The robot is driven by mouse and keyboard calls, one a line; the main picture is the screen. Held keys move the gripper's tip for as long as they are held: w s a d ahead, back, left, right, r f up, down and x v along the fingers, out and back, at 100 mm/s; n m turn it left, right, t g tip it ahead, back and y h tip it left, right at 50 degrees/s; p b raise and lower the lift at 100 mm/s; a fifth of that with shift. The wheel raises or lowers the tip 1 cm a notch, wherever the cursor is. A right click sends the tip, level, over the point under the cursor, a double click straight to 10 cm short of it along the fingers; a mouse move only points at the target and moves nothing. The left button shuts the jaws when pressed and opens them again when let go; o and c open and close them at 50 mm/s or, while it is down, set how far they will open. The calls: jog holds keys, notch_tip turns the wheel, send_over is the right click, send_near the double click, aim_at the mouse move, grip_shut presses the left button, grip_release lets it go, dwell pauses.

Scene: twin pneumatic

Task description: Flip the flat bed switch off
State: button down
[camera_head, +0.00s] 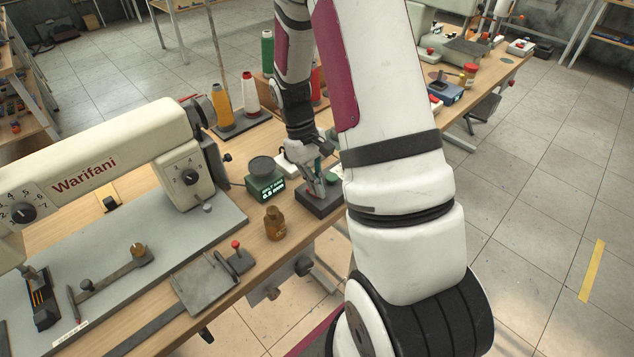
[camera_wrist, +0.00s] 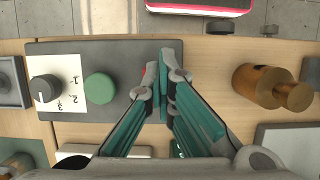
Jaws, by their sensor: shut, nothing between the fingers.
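A dark grey control box (camera_head: 318,207) sits near the front edge of the wooden table, below my gripper. In the wrist view, the box (camera_wrist: 70,52) carries a round green button (camera_wrist: 99,88) and a grey knob (camera_wrist: 43,88) on a white numbered plate. My gripper (camera_wrist: 166,58) is shut and empty, pointing down over the box's right end. The cream Warifani sewing machine (camera_head: 95,165) stands on a grey flat bed (camera_head: 120,262) at left.
Thread cones (camera_head: 222,106) stand farther back. A metal plate with a red-tipped lever (camera_head: 236,246) lies near the front edge. The right floor is clear.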

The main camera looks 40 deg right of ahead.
jog(key=shift+s+f, duration=0.45)
jog(key=shift+s, duration=0.2)
jog(key=shift+w, duration=0.1)
jog(key=shift+w+r+b, duration=0.15)
jog(key=shift+w+b, duration=0.15)
jog(key=shift+w, duration=0.5)
jog(key=shift+w+r+p, duration=0.2)
jog(key=shift+r+p, duration=0.25)
jog(key=shift+r, duration=0.05)
jog(key=p+v, duration=0.1)
jog(key=v, duration=1.2)
jog(key=shift+r, duration=0.25)
jog(key=shift+s, duration=0.1)
